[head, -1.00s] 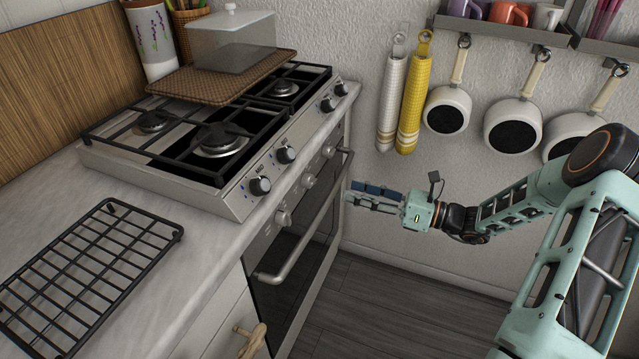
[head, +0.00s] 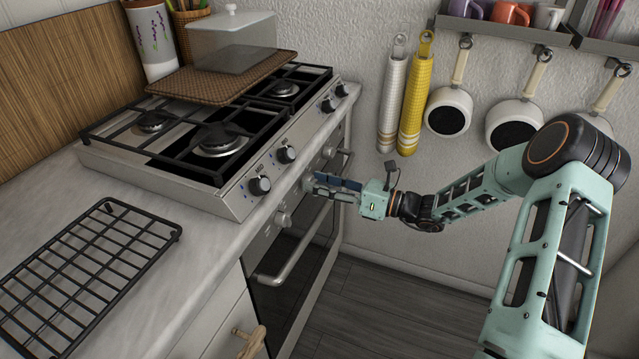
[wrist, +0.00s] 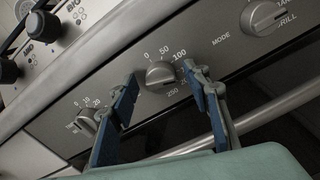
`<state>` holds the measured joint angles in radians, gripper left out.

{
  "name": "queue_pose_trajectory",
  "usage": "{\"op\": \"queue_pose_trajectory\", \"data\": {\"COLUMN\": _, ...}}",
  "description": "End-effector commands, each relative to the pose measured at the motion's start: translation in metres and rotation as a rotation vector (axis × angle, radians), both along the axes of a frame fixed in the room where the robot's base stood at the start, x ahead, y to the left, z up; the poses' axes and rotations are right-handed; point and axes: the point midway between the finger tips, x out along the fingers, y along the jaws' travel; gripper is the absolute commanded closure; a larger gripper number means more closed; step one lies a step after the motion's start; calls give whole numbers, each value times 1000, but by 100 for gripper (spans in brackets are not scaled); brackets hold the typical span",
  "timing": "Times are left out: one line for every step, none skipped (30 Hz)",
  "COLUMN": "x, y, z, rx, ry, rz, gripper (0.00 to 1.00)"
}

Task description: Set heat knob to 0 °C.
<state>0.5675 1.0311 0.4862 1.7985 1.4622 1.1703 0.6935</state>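The heat knob (wrist: 161,76) is a round grey metal dial on the oven's front panel, with 0, 50, 100 and 250 printed around it. I cannot tell exactly which mark it points at. In the wrist view, the two blue-padded fingers of my gripper (wrist: 163,88) are open, one on each side of the knob. A gap shows between each finger and the knob, and the fingers look apart from it. In the head view my gripper (head: 320,182) reaches left to the panel, and its fingertips partly cover the heat knob.
The timer knob (wrist: 86,122) is left of the heat knob and the mode knob (wrist: 266,16) is right of it. The oven door handle (head: 290,255) runs just below. Black burner knobs (head: 260,186) sit above. The floor (head: 370,310) in front is clear.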

Motion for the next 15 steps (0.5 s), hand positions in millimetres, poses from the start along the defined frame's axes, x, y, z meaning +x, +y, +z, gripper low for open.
{"op": "queue_pose_trajectory", "data": {"x": 0, "y": 0, "z": 0, "rx": 0, "ry": 0, "rz": 0, "gripper": 62}}
{"op": "queue_pose_trajectory", "data": {"x": 0, "y": 0, "z": 0, "rx": 0, "ry": 0, "rz": 0, "gripper": 66}}
{"op": "queue_pose_trajectory", "data": {"x": 0, "y": 0, "z": 0, "rx": 0, "ry": 0, "rz": 0, "gripper": 70}}
{"op": "queue_pose_trajectory", "data": {"x": 0, "y": 0, "z": 0, "rx": 0, "ry": 0, "rz": 0, "gripper": 74}}
{"op": "queue_pose_trajectory", "data": {"x": 0, "y": 0, "z": 0, "rx": 0, "ry": 0, "rz": 0, "gripper": 77}}
{"op": "queue_pose_trajectory", "data": {"x": 0, "y": 0, "z": 0, "rx": 0, "ry": 0, "rz": 0, "gripper": 81}}
{"op": "queue_pose_trajectory", "data": {"x": 0, "y": 0, "z": 0, "rx": 0, "ry": 0, "rz": 0, "gripper": 84}}
{"op": "queue_pose_trajectory", "data": {"x": 0, "y": 0, "z": 0, "rx": 0, "ry": 0, "rz": 0, "gripper": 88}}
{"op": "queue_pose_trajectory", "data": {"x": 0, "y": 0, "z": 0, "rx": 0, "ry": 0, "rz": 0, "gripper": 92}}
{"op": "queue_pose_trajectory", "data": {"x": 0, "y": 0, "z": 0, "rx": -1, "ry": 0, "rz": 0, "gripper": 96}}
{"op": "queue_pose_trajectory", "data": {"x": 0, "y": 0, "z": 0, "rx": -1, "ry": 0, "rz": 0, "gripper": 98}}
{"op": "queue_pose_trajectory", "data": {"x": 0, "y": 0, "z": 0, "rx": -1, "ry": 0, "rz": 0, "gripper": 98}}
{"op": "queue_pose_trajectory", "data": {"x": 0, "y": 0, "z": 0, "rx": -1, "ry": -1, "rz": 0, "gripper": 98}}
{"op": "queue_pose_trajectory", "data": {"x": 0, "y": 0, "z": 0, "rx": -2, "ry": -2, "rz": 0, "gripper": 98}}
{"op": "queue_pose_trajectory", "data": {"x": 0, "y": 0, "z": 0, "rx": -3, "ry": -4, "rz": 0, "gripper": 98}}
